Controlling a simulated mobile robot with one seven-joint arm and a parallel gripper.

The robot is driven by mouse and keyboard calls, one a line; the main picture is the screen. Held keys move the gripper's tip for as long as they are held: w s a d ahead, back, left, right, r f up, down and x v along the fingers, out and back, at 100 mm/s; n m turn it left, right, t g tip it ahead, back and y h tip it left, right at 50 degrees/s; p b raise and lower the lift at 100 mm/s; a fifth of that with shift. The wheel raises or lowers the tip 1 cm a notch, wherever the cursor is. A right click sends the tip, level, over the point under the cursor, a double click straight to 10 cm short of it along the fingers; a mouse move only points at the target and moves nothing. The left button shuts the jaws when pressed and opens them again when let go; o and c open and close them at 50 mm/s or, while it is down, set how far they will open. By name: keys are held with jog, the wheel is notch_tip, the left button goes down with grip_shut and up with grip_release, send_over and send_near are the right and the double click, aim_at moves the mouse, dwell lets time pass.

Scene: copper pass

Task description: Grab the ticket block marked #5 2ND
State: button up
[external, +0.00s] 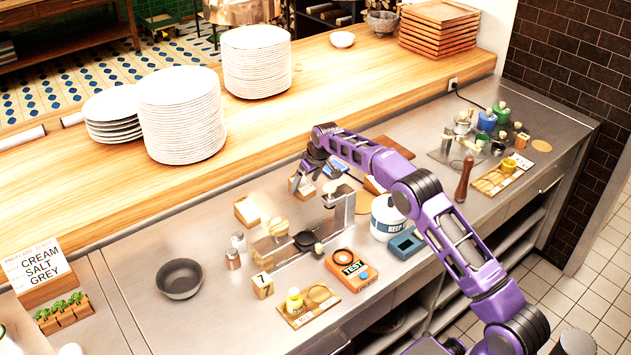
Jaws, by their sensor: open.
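My gripper (316,173) is open, fingers pointing down, over the back of the steel counter near the wooden ledge. A small wooden block with a pale face (303,187) is just below and beside its left finger. I cannot read its marking, nor tell whether the finger touches it. Another small wooden block (262,286) near the counter's front shows what looks like a 7. A third small wooden block (522,140) is at the far right, its marking unreadable. No block legibly reads #5 2ND.
A metal stand (340,210) and a wooden holder (248,209) are close to my gripper. A white tub (387,217), an orange TEST box (351,270) and a dark bowl (179,278) stand forward. Plate stacks (180,115) occupy the wooden ledge (330,95).

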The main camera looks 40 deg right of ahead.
jog(key=x, duration=0.2)
jog(key=shift+w+f, duration=0.1)
jog(key=shift+f, duration=0.15)
jog(key=shift+c, duration=0.3)
jog(key=c, duration=1.4)
